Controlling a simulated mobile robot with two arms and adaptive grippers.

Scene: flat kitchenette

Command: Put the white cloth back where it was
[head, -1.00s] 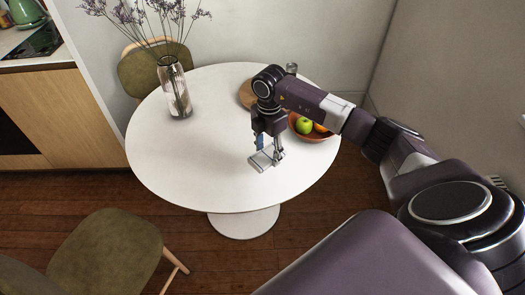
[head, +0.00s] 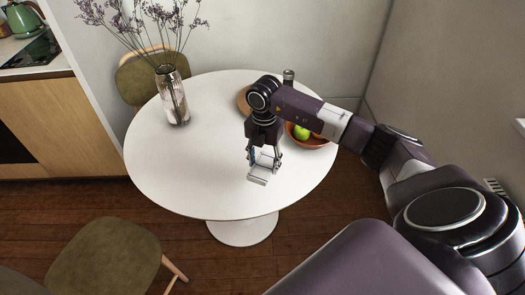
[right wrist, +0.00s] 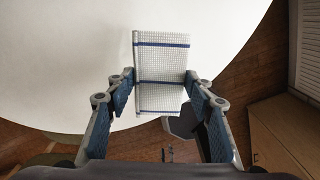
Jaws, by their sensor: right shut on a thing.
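My right gripper (head: 264,160) is over the front right part of the round white table (head: 180,165), pointing down. It is shut on the white cloth (right wrist: 162,65), which shows in the right wrist view as a flat folded rectangle with thin dark blue stripes, between the two fingertips (right wrist: 158,88). In the head view the cloth (head: 259,179) is a small pale piece at the fingertips. I cannot tell whether the cloth touches the tabletop. My left gripper is not in view.
A glass vase (head: 173,95) with dried stems stands at the table's back left. A fruit bowl (head: 308,140) and a round wooden board (head: 243,101) are partly behind my right arm. A green chair (head: 105,258) stands at front left. The table's left and middle are clear.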

